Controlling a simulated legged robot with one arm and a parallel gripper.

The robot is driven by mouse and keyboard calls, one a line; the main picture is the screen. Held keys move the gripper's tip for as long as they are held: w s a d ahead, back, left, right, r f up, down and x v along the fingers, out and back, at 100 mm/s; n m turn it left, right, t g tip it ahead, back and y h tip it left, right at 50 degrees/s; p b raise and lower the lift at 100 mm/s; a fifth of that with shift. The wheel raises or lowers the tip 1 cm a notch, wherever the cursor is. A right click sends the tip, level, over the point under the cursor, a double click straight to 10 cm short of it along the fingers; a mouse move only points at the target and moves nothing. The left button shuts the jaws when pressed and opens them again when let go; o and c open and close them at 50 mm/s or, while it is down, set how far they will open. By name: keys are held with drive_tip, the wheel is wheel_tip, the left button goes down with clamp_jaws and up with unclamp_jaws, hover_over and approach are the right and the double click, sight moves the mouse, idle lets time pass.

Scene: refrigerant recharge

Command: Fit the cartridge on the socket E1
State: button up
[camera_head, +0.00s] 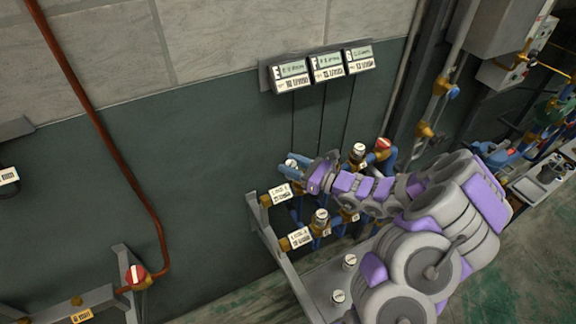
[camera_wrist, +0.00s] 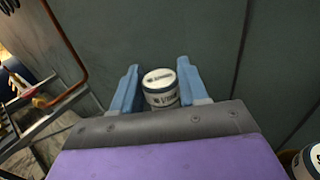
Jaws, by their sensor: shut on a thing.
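My gripper (camera_head: 291,166) reaches leftward to the far end of the wall rack. It is shut on a white-capped cartridge (camera_wrist: 161,88), which sits between the two blue fingers in the wrist view. The head view shows only a little of its white top (camera_head: 290,162); its lower part is hidden, so I cannot tell whether it touches a socket. Labelled mounts on the rack include an upper-left one (camera_head: 276,195) and a lower one (camera_head: 296,239). The label print is too small to read, so I cannot tell which is socket E1.
White-capped cylinders stand on the rack at the front (camera_head: 321,216) and back (camera_head: 359,151), near a red cap (camera_head: 383,144). Two more white-topped cylinders (camera_head: 349,262) (camera_head: 338,297) stand on the grey shelf. Three displays (camera_head: 325,67) hang above. A rust-red pipe (camera_head: 95,120) runs down the left wall.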

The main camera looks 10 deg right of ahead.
drive_tip(key=shift+d, duration=0.95)
drive_tip(key=shift+a, duration=1.6)
drive_tip(key=d, duration=0.4)
drive_tip(key=shift+f, duration=0.4)
drive_tip(key=shift+s+a+f+p, duration=0.1)
drive_tip(key=shift+a+f+p, duration=0.1)
drive_tip(key=shift+a, duration=0.25)
drive_tip(key=shift+a+f+p, duration=0.1)
drive_tip(key=shift+a+f, duration=0.05)
drive_tip(key=shift+a, duration=0.3)
drive_tip(key=shift+f, duration=0.1)
drive_tip(key=shift+c, duration=0.4)
drive_tip(key=shift+d+f, duration=0.1)
clamp_jaws()
drive_tip(key=shift+d, duration=0.75)
